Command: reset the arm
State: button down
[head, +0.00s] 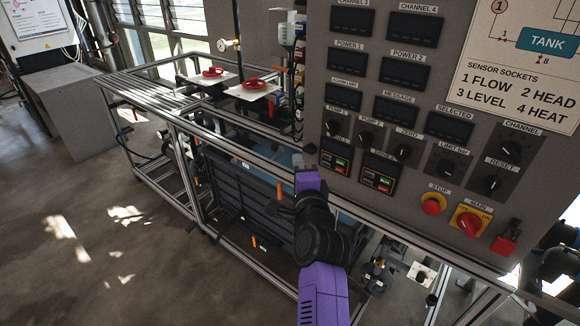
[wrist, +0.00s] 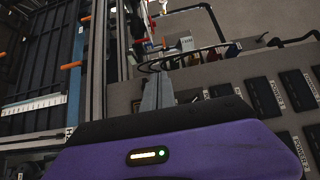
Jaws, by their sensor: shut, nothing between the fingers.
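My arm, purple and black, reaches up from the bottom of the head view in front of the metal rig. My gripper (head: 300,160) is at its far end, beside the lower left edge of the grey control panel (head: 390,100). In the wrist view my gripper (wrist: 157,88) shows as grey fingers close together beyond the purple housing, with nothing seen between them. The panel lies close behind the fingers there. I cannot tell whether they touch it.
The panel carries knobs, displays, a red stop button (head: 433,203) and a red-yellow main switch (head: 469,222). The aluminium frame (head: 160,118) holds red valve wheels (head: 258,85) and a dark tank (head: 240,185). A grey cabinet (head: 65,112) stands left. The floor (head: 80,240) at lower left is clear.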

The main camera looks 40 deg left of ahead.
jog(key=shift+s, duration=1.55)
